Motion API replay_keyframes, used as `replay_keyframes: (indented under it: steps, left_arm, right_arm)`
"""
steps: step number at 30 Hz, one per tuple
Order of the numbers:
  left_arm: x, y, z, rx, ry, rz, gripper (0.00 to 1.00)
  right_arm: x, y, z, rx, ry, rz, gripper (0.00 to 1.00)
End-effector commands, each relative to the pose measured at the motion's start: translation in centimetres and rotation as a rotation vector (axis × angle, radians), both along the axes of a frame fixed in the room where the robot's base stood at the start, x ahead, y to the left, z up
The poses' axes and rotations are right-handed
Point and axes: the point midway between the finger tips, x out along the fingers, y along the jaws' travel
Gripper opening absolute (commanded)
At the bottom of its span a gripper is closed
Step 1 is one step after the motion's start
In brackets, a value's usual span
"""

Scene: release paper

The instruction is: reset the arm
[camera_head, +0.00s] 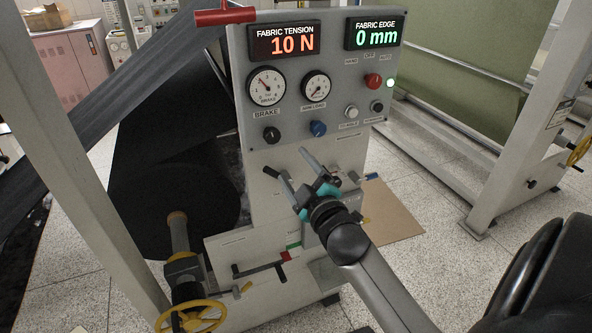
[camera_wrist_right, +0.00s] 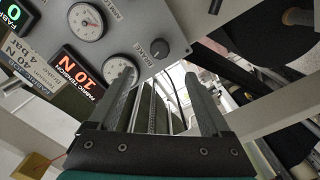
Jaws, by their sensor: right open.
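My right gripper (camera_head: 288,162) is in front of the grey machine stand, just below the control panel (camera_head: 335,100). Its two fingers are spread apart with nothing between them. In the right wrist view the open fingers (camera_wrist_right: 158,80) show the panel's face, the lit tension display (camera_wrist_right: 78,75) and a black knob (camera_wrist_right: 160,49) beyond them. Whether the gripper touches the stand cannot be told. My left gripper is in neither view.
A large dark roll (camera_head: 170,195) with a dark web stands left of the panel. A yellow handwheel (camera_head: 190,318) is at the bottom left, with a black lever (camera_head: 260,268) beside it. A red handle (camera_head: 225,16) sticks out at the panel's top left. White frame posts stand at both sides.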

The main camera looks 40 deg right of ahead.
Motion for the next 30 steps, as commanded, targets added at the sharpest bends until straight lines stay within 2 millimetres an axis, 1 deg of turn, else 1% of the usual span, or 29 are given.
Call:
replay_keyframes:
  steps: [13, 14, 16, 17, 20, 21, 23, 24, 26, 27, 29, 30]
  left_arm:
    - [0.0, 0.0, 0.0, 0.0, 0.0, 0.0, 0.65]
    - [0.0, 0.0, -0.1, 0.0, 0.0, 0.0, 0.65]
    - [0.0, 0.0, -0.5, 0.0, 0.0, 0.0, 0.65]
    - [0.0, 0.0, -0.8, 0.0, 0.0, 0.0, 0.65]
    - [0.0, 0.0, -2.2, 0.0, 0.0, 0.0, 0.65]
    - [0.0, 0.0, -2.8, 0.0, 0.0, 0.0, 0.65]
    - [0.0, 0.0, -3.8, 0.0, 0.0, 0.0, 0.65]
    - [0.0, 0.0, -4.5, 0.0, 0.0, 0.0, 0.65]
    - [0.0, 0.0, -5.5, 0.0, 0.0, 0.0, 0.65]
    - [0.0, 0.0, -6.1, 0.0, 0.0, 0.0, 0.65]
    - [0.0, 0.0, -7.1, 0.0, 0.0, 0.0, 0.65]
    - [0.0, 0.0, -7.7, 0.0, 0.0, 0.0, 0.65]
  right_arm:
    - [0.0, 0.0, -0.1, 0.001, 0.001, 0.0, 0.82]
    - [0.1, 0.0, -0.4, 0.004, 0.005, 0.001, 0.82]
    - [0.1, 0.1, -2.0, 0.02, 0.025, 0.002, 0.82]
    - [0.1, 0.2, -3.1, 0.03, 0.041, 0.002, 0.82]
    - [0.0, 0.6, -8.7, 0.087, 0.118, 0.005, 0.82]
    - [-0.2, 1.0, -11.6, 0.119, 0.157, 0.006, 0.82]
    - [-0.8, 1.5, -16.3, 0.166, 0.223, 0.005, 0.82]
    - [-1.3, 1.9, -19.4, 0.2, 0.269, 0.004, 0.82]
    - [-2.3, 2.6, -23.9, 0.246, 0.335, 0.0, 0.82]
    - [-3.1, 3.1, -26.8, 0.278, 0.38, -0.004, 0.82]
    - [-4.5, 3.9, -31.2, 0.322, 0.447, -0.01, 0.82]
    - [-5.6, 4.5, -34.0, 0.353, 0.492, -0.016, 0.82]
